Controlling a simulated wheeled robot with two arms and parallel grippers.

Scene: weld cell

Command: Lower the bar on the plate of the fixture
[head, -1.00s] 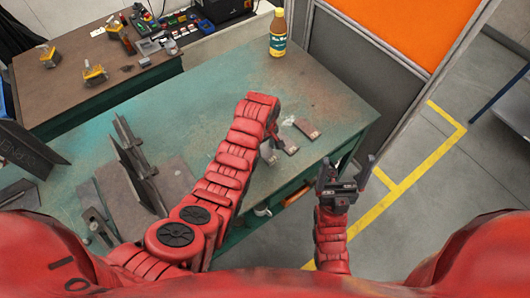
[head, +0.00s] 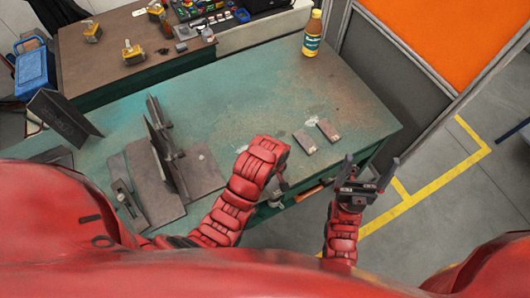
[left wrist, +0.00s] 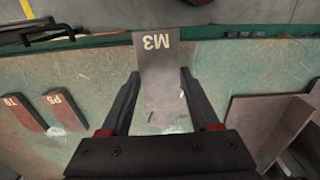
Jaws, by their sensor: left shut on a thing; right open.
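My left gripper (head: 279,188) is shut on a flat grey bar marked M3 (left wrist: 157,60), which shows between its fingers in the left wrist view (left wrist: 158,98). In the head view the arm mostly hides this bar. The gripper is near the front edge of the green table, to the right of the fixture and apart from it. The fixture has a flat grey base plate (head: 203,172) and upright dark plates (head: 167,150). Part of a grey plate shows at the right of the left wrist view (left wrist: 255,118). My right gripper (head: 369,172) is open and empty, beyond the table's right front edge.
Two other bars lie on the green table (head: 240,95), one (head: 304,141) beside the other (head: 328,130). A bottle (head: 312,34) stands at the back right corner. A dark angled panel (head: 62,117) is left of the fixture. The table's middle is clear.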

